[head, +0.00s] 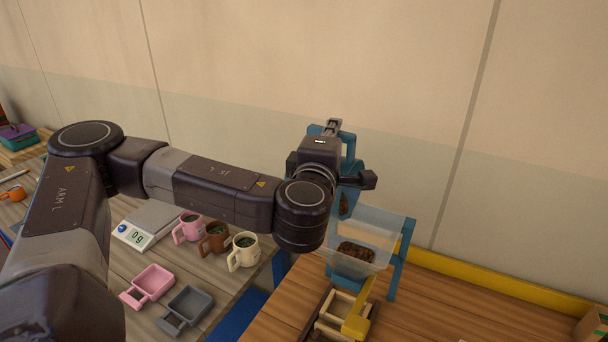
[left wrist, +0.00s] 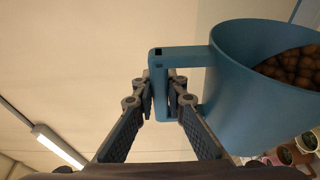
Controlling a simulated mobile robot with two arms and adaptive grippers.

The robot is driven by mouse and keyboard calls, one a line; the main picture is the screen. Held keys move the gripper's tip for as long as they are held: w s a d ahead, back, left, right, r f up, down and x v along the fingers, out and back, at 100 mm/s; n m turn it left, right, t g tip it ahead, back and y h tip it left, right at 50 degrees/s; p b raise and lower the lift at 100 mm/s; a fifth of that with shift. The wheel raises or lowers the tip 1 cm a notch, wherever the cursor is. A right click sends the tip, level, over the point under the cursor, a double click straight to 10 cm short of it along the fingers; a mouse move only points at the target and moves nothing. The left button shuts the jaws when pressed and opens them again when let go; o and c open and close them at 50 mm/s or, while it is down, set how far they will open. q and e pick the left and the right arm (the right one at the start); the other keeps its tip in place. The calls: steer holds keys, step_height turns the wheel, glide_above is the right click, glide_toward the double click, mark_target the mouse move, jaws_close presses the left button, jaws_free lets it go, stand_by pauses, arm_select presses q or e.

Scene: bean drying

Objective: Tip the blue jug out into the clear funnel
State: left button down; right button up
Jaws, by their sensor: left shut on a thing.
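The blue jug (left wrist: 232,105) fills the right side of the left wrist view, with brown beans inside its mouth. My left gripper (left wrist: 161,92) is shut on the jug's handle. In the head view the gripper (head: 333,128) and wrist hide much of the jug (head: 349,147), which is raised and looks tilted above the clear funnel. Brown beans show at its lower edge. The clear funnel (head: 388,222) stands in a blue frame, just below and right of the jug. A pile of brown beans lies in the funnel. My right gripper is not in view.
A wooden stand with a yellow part (head: 355,325) sits below the funnel. On the left table are a scale (head: 134,236) reading 0 g, pink, brown and cream mugs (head: 243,251), and pink and grey scoops (head: 186,309). The wooden top at right (head: 450,312) is mostly clear.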

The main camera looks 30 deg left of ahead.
mark_target(353, 138)
arm_select(q)
steer(key=shift+d+r, duration=0.25)
steer(key=shift+w+d+r+m+t, duration=0.1)
steer(key=shift+d+r+m+t, duration=0.05)
steer(key=shift+d+m, duration=0.7)
steer(key=shift+w+d+r+m+t, duration=0.15)
steer(key=shift+d+m, duration=0.4)
steer(key=shift+d, duration=0.6)
steer(key=shift+s, duration=0.15)
steer(key=shift+a, duration=0.2)
